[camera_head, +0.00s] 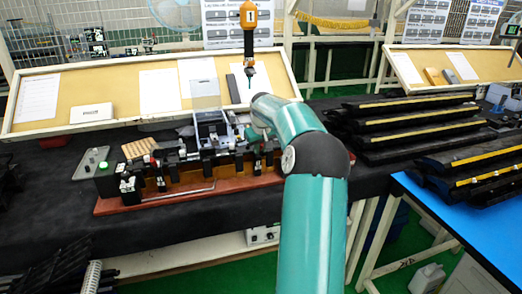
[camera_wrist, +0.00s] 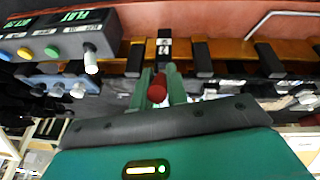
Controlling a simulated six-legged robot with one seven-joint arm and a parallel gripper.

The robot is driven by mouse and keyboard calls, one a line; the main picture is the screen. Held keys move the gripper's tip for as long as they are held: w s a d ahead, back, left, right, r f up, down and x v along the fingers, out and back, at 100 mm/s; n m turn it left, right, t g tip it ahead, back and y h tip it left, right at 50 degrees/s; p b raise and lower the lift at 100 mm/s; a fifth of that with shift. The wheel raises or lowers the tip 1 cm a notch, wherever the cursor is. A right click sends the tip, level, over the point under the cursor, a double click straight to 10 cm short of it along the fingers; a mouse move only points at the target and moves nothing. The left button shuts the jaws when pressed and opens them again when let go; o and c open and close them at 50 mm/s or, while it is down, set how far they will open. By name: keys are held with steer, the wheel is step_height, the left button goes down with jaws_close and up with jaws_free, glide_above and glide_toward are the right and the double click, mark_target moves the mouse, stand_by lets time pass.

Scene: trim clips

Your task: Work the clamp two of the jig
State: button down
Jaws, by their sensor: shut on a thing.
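The jig (camera_head: 190,190) is a long reddish-brown board on the black bench, with a row of black clamps and blocks along it. In the wrist view my gripper (camera_wrist: 161,88) has its green fingers shut on a red-tipped clamp handle (camera_wrist: 157,91). The handle stands by a black block with a white label (camera_wrist: 164,47), whose mark is hard to read; I cannot tell the clamp's number for sure. In the head view my arm reaches to the right part of the jig and hides most of the gripper and handle.
A button box (camera_wrist: 60,40) with coloured buttons and a lever is at upper left in the wrist view; a grey-green box (camera_head: 91,163) sits left of the jig. A metal rod (camera_head: 180,195) lies along the jig's front. Black trim strips (camera_head: 415,125) are stacked at right. A screwdriver (camera_head: 249,40) hangs above.

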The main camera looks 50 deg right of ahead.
stand_by(0.5)
steer(key=c, duration=1.4)
jaws_free()
steer(key=v, duration=1.3)
steer(key=shift+w+r, duration=0.15)
steer(key=shift+r, duration=0.3)
steer(key=shift+a, duration=0.1)
